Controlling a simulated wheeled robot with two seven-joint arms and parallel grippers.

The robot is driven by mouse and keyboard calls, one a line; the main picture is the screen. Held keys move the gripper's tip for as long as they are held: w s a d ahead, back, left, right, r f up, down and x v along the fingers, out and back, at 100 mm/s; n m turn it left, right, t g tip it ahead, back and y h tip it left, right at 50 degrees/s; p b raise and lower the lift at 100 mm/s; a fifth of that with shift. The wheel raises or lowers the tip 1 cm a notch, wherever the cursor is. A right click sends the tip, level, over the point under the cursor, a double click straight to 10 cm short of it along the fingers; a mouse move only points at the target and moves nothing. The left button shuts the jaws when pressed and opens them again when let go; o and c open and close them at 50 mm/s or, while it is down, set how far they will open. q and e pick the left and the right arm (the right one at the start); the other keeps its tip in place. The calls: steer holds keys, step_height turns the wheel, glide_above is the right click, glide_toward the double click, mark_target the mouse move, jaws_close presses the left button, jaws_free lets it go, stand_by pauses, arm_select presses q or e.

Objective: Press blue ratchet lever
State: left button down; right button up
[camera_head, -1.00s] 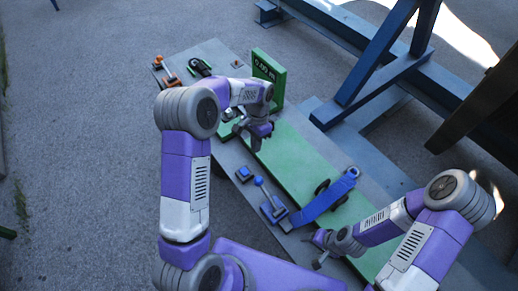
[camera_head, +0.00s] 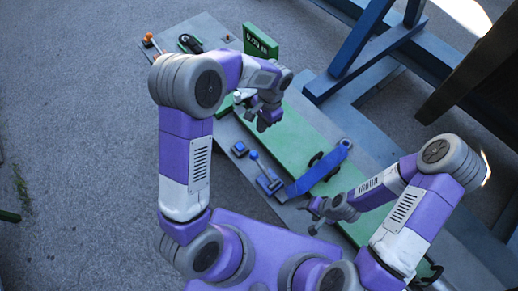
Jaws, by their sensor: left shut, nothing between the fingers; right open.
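The blue ratchet lever (camera_head: 260,168) has a round blue knob on a thin stem and rises from a blue base on the near edge of the bench. My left gripper (camera_head: 262,125) is shut and empty. In the picture it is just above the knob, over the green strip, and appears apart from it. My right gripper (camera_head: 313,222) is open and empty, low and to the right of the lever, near the bench's front edge. Its fingers look small and partly unclear.
A long blue arm (camera_head: 320,172) with a dark wheel lies right of the lever. A small blue block (camera_head: 239,149) sits left of it. The green strip (camera_head: 310,130) runs along the bench. A green display (camera_head: 260,41) and orange-handled lever (camera_head: 149,39) stand at the far end.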

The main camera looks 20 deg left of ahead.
mark_target(254, 153)
arm_select(q)
steer(key=shift+s+d+r, duration=0.25)
steer(key=x, duration=0.7)
steer(key=p+x, duration=0.1)
steer(key=x, duration=0.6)
steer(key=shift+w+a, duration=0.1)
steer(key=shift+w, duration=0.1)
steer(key=shift+f, duration=0.1)
